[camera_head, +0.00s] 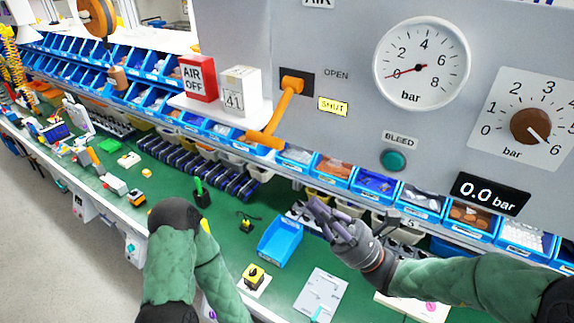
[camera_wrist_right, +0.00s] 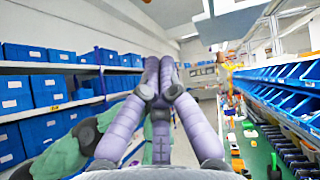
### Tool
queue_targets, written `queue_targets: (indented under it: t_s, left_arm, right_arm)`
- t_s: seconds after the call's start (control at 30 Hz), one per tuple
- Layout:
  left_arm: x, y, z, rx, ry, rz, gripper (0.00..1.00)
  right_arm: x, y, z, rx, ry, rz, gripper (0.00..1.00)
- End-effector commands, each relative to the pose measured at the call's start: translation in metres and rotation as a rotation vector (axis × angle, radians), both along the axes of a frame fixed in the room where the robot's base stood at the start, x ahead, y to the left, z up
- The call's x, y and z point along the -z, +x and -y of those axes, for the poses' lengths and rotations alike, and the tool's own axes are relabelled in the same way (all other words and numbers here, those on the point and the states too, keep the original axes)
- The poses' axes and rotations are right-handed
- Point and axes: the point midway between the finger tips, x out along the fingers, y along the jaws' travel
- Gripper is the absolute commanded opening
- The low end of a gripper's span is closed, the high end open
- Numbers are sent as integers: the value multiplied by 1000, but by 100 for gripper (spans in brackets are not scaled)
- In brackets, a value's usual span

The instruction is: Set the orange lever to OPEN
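The orange lever (camera_head: 275,118) hangs from a dark slot on the grey panel (camera_head: 345,45), its handle slanting down and left. The plain OPEN label (camera_head: 336,74) is to the right of its pivot, and the yellow-backed SHUT label (camera_head: 333,106) is below that. My right gripper (camera_head: 318,208) is below the panel, apart from the lever and empty. Its purple fingers (camera_wrist_right: 160,68) come together at the tips in the right wrist view. My left arm's green sleeve shows at the lower left of the head view, but its gripper is out of sight.
The panel also bears a gauge (camera_head: 421,63) near 0, a brown knob (camera_head: 530,127), a green BLEED button (camera_head: 394,160) and a 0.0 bar display (camera_head: 489,194). A red AIR OFF block (camera_head: 196,77) stands left of the lever. Blue bins line the green bench (camera_head: 150,185).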

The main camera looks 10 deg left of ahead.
Motion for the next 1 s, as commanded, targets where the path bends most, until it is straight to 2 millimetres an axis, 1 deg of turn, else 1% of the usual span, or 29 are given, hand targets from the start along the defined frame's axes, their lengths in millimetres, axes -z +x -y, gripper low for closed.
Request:
queue_targets:
  t_s: [0.17,0.63,0.7,0.8,1.0]
  left_arm:
    - [-5,0,0,0,0,0,0]
    - [-28,0,0,0,0,0,0]
    - [-32,0,0,0,0,0,0]
    - [-36,0,0,0,0,0,0]
    - [-40,0,0,0,0,0,0]
  right_arm:
    - [-12,1,-13,-3,-1,1,0]
    - [-72,7,-74,-4,-1,2,0]
    - [-84,5,-73,-1,-1,3,0]
    - [-95,2,-74,-1,-1,1,0]
    - [-106,-1,-75,0,-1,0,0]
